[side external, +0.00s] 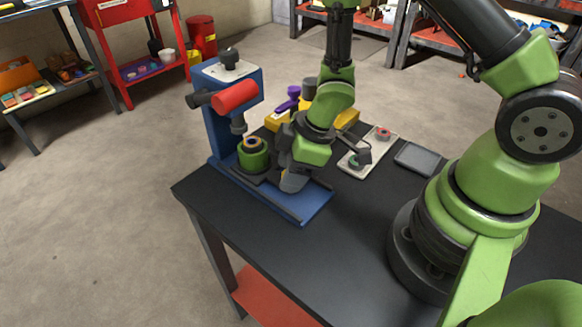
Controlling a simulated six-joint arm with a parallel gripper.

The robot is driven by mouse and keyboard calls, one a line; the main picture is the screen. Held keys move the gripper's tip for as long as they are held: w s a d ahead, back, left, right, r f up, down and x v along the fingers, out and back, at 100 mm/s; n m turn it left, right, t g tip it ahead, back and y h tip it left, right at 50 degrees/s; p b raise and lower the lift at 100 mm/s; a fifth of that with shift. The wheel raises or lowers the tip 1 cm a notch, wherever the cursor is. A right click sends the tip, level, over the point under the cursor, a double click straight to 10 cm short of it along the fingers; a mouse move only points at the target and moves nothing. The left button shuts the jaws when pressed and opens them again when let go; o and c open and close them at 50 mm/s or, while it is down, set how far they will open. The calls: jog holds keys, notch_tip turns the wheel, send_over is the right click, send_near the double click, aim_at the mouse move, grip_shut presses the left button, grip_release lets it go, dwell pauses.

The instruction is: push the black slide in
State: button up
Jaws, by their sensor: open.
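A blue press (222,120) with a red cylinder (236,96) stands at the far left corner of the black table. Its blue base plate (306,208) carries dark rails. The black slide (268,190) sits low on this base, partly hidden by my gripper. A green round holder (253,156) with a part in its top stands on the slide side, below the press ram (238,124). My gripper (292,182) is open, pointing down just right of the green holder, low over the base. Whether it touches the slide cannot be told.
Behind my gripper are yellow blocks (347,117) and a purple part (293,92). A light tray (378,140) with small parts and a grey flat tray (416,159) lie to the right. The table's front (300,262) is clear.

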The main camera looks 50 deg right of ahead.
aim_at(268, 176)
grip_shut()
jog(key=shift+w, duration=1.8)
grip_release()
jog(key=shift+r, duration=0.1)
jog(key=v, duration=1)
